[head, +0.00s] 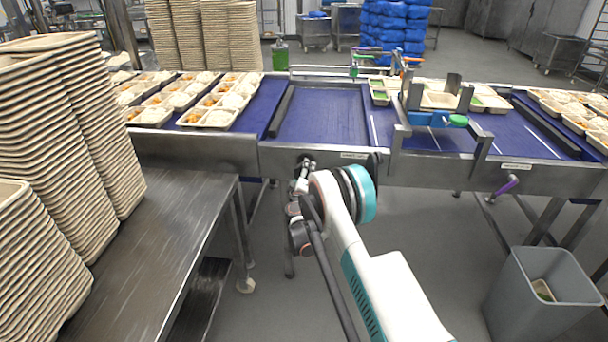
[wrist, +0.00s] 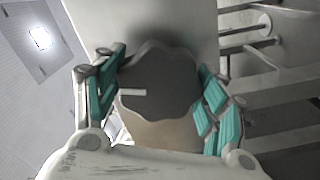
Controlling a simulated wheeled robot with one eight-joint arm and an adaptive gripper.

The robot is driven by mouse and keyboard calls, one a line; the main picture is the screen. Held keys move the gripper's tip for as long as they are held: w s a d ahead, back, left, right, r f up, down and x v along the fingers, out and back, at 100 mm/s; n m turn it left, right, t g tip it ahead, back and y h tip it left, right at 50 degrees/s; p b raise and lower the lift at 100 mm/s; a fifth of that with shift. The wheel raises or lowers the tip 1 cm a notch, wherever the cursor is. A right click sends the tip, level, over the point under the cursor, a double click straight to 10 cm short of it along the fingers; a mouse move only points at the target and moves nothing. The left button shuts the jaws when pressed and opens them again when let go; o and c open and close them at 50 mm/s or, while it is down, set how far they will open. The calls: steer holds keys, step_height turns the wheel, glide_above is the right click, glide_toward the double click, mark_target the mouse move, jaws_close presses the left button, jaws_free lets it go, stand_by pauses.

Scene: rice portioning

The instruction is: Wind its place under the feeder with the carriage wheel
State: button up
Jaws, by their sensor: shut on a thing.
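The carriage wheel (wrist: 165,95) is a dark grey, scalloped hand wheel with a short white mark on its face. It fills the middle of the wrist view. My gripper (wrist: 160,63) is shut on it, with teal finger pads on its left and right sides. In the head view my own arm covers most of the spot at the conveyor's front rail, so the grip cannot be made out there. A metal frame (head: 453,87) stands over the belt to the right, with a pale tray (head: 438,100) at it. I cannot tell which part is the feeder.
Filled trays (head: 212,113) sit on the blue belt (head: 322,118) at left; more (head: 575,107) sit at far right. The belt's middle section is bare. Tall tray stacks (head: 105,110) stand on a steel table (head: 165,215) at left. A grey bin (head: 540,300) stands at lower right.

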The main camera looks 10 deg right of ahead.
steer(key=n, duration=0.4)
steer(key=shift+n, duration=0.3)
steer(key=n, duration=0.5)
steer(key=shift+n, duration=0.3)
steer(key=n, duration=0.5)
steer(key=shift+a+r, duration=0.1)
steer(key=n, duration=1.9)
steer(key=shift+a, duration=0.1)
steer(key=n, duration=0.5)
steer(key=shift+n, duration=0.3)
